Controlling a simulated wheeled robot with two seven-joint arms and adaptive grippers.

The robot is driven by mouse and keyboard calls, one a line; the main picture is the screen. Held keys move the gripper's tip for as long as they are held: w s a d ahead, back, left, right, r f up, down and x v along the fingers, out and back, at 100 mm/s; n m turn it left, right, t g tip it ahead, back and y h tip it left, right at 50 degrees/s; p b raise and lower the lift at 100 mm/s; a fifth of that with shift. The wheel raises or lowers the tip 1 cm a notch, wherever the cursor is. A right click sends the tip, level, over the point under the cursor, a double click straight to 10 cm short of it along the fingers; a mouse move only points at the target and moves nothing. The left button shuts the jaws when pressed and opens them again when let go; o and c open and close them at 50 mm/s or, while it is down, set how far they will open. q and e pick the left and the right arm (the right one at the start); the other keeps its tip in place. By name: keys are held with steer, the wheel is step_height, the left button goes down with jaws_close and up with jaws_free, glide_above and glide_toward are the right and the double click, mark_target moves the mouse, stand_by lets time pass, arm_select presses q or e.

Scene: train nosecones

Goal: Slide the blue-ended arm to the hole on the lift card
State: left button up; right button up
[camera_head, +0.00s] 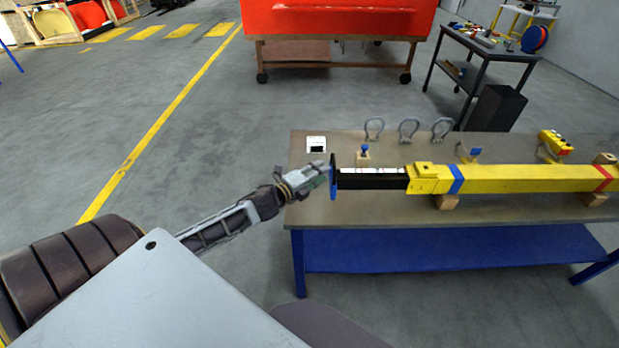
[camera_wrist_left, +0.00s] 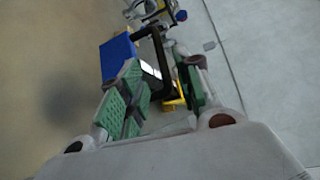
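The telescoping arm lies along the workbench: a yellow outer beam (camera_head: 510,179) with a black inner section (camera_head: 375,179) sticking out to the left, white labels on its top, and a blue end plate (camera_head: 333,180). My left gripper (camera_head: 322,172) is at this blue end, just left of it. In the left wrist view, the green-padded fingers (camera_wrist_left: 160,88) are apart, with the blue plate (camera_wrist_left: 118,57) and a black part (camera_wrist_left: 152,48) beyond and between them. I cannot tell if they touch. A small white card with a black mark (camera_head: 316,144) lies on the bench's back left. My right gripper is out of view.
The grey-topped workbench (camera_head: 310,212) has blue legs and a blue lower shelf. Shackles (camera_head: 409,130) stand along its back edge. A small blue-knobbed pin (camera_head: 364,153) stands behind the black section. Wooden blocks (camera_head: 447,202) support the beam. Floor left of the bench is clear.

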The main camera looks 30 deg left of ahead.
arm_select(q)
steer(key=shift+v, duration=1.9)
